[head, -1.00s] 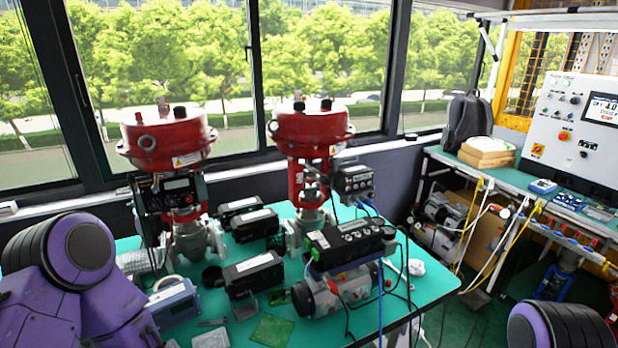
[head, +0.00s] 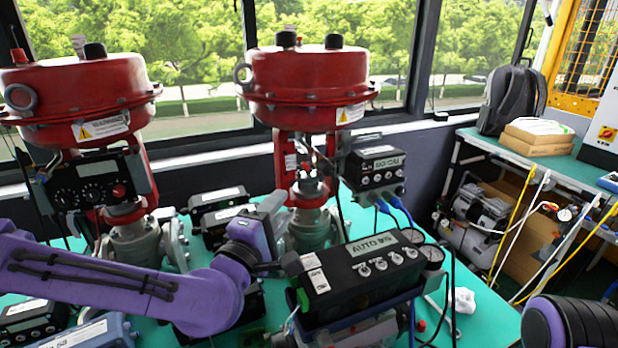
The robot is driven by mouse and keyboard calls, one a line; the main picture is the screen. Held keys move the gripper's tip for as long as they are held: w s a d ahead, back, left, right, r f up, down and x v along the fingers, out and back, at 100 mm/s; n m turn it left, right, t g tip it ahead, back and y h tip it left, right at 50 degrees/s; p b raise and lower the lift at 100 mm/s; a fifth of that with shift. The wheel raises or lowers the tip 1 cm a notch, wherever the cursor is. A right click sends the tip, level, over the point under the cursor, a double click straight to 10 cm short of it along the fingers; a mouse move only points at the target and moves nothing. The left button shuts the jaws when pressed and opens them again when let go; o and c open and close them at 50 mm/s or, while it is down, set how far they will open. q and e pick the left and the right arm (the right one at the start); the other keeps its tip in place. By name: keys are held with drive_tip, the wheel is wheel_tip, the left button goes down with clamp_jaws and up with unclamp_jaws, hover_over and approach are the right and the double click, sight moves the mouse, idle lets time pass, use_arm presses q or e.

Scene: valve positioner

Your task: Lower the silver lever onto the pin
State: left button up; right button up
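A red valve actuator (head: 310,85) stands on the table, right of a second red actuator (head: 75,100). A black positioner box (head: 378,168) is mounted on the right side of its yoke. Small metal parts (head: 312,165) show inside the yoke. I cannot make out the silver lever or the pin among them. My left arm (head: 130,280) reaches in from the left.
A black AUTO unit (head: 360,268) with gauges sits in front of the valve on the green table (head: 480,325). Blue cables (head: 402,222) hang from the positioner. More black boxes (head: 215,205) stand behind my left arm. A side bench at right holds a backpack (head: 512,100).

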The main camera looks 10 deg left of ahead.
sight(304, 168)
use_arm(q)
drive_tip(key=shift+t, duration=0.3)
drive_tip(key=x, duration=0.3)
drive_tip(key=r+p+x, duration=0.1)
drive_tip(key=x, duration=0.2)
drive_tip(key=p+x, duration=0.1)
drive_tip(key=x, duration=0.3)
drive_tip(key=shift+d+r, duration=0.1)
drive_tip(key=shift+r, duration=0.3)
use_arm(e)
wheel_tip(304, 168, up, 2)
drive_tip(key=shift+r, duration=0.1)
use_arm(q)
drive_tip(key=shift+f, duration=0.1)
clamp_jaws()
use_arm(e)
drive_tip(key=shift+w, duration=0.1)
